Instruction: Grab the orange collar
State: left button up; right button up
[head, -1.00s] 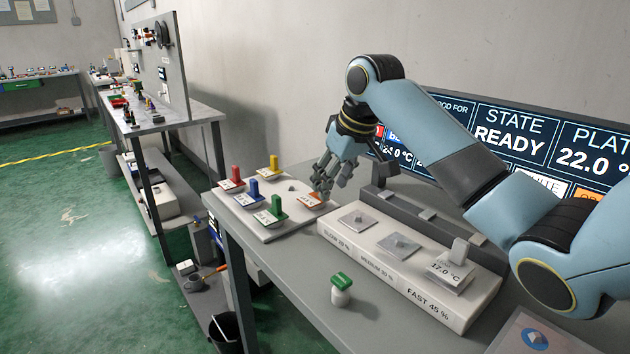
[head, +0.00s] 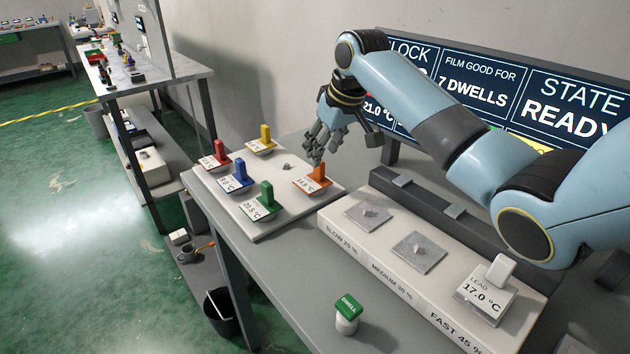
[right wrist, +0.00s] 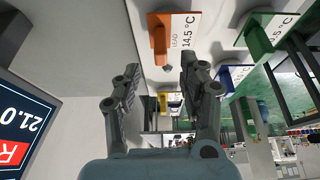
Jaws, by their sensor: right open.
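The orange collar (head: 318,173) stands upright on its tilted label plate, which reads 14.5 °C, at the right end of the white collar board (head: 262,228). My right gripper (head: 318,150) hangs just above and behind the orange collar in the head view, open and empty. In the right wrist view, the orange collar (right wrist: 160,36) is at the top, ahead of my right gripper (right wrist: 158,75) and in line with the gap between the spread fingers. It is apart from them in that view. My left gripper is not in view.
Red (head: 219,151), yellow (head: 265,135), blue (head: 240,173) and green (head: 266,195) collars stand close by on the same board. The stepped white block (head: 400,262) holds a LEAD piece (head: 487,288). A green-topped DWELL piece (head: 347,312) stands near the table front. The screen (head: 470,85) rises behind.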

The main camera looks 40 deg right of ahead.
aim_at(313, 177)
jog(key=x, duration=0.5)
jog(key=shift+s+f, duration=0.15)
jog(key=shift+s, duration=0.05)
grip_shut()
